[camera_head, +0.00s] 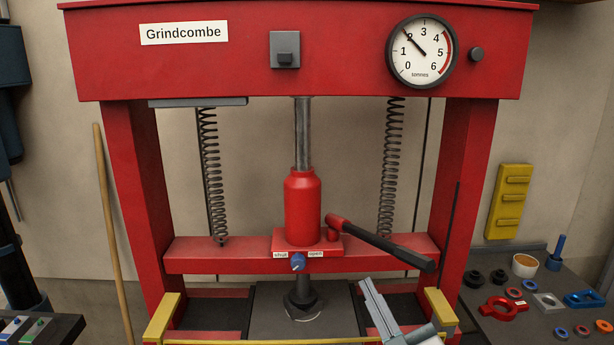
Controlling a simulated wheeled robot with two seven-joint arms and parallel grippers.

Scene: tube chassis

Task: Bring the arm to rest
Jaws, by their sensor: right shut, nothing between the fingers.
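My right gripper (372,296) comes in from the bottom edge, right of centre, in front of the red press (300,50). Its grey fingers are shut with nothing between them, pointing up and slightly left. It is below the black pump handle (390,247) and appears apart from it. The handle slopes down to the right from the red bottle jack (303,208). A blue valve knob (297,262) sits on the jack's base between the labels "shut" and "open". My left gripper is not in view.
The gauge (422,52) needle points near 2. Yellow bars (440,307) flank the press bed at the front. A grey bench (500,330) at right holds rings, blocks and a cup (525,265). A wooden pole (113,230) leans at left.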

